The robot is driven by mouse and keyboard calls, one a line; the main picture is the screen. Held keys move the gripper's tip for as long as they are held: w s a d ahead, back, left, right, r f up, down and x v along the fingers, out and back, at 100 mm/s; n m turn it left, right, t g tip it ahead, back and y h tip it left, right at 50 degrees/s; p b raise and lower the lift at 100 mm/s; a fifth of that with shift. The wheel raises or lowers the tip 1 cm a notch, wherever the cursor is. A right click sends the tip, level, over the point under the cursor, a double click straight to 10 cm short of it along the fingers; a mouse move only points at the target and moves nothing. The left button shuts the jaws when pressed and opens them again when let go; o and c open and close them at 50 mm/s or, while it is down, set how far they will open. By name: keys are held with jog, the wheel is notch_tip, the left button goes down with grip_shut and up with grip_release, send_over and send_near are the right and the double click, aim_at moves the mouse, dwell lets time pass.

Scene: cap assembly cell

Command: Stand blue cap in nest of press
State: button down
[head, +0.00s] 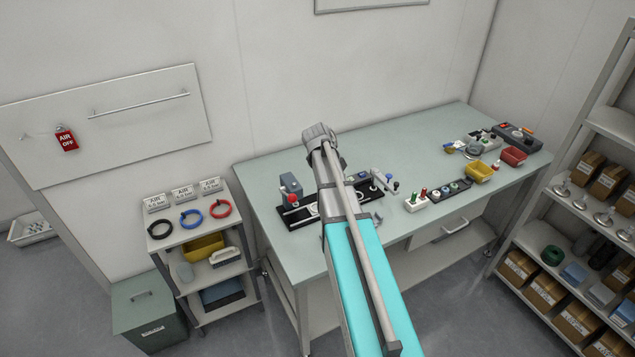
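What looks like the press is a long black base (299,219) on the bench, with a grey upright block (290,184) and a red knob at its left end. My arm crosses in front of its middle, so I cannot see all of it or tell what stands in its nest. A small grey lever piece with a blue knob (388,177) is at its right end. I cannot pick out the blue cap for sure. My gripper is hidden behind my own arm, whose far joint shows above the base.
The bench (262,184) also holds a white block with red and green pegs (418,201), a dark strip of round pieces (452,190), a yellow bin (480,173) and a red bin (513,156). A cart with coloured rings (190,237) stands left; shelves (600,190) stand right.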

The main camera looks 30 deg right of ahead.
jog(key=w+a+f+m+t+y+b, duration=0.2)
jog(key=w+f+t+y+b, duration=0.4)
jog(key=w, duration=0.5)
jog(key=shift+w+a+f+b, duration=0.3)
jog(key=shift+a+f+b, duration=0.1)
jog(key=shift+a+f, duration=0.35)
jog(key=shift+d+f, duration=0.1)
jog(key=shift+f, duration=0.15)
notch_tip(320, 180, down, 6)
jog(key=b, duration=0.6)
jog(key=shift+f+b, duration=0.2)
jog(key=shift+b, duration=0.15)
jog(key=shift+s+d+f, duration=0.1)
jog(key=shift+s+f, duration=0.1)
jog(key=shift+s, duration=0.1)
jog(key=shift+f+b, duration=0.5)
jog(key=shift+b, duration=0.2)
dwell(0.8)
jog(key=c, duration=0.7)
grip_release()
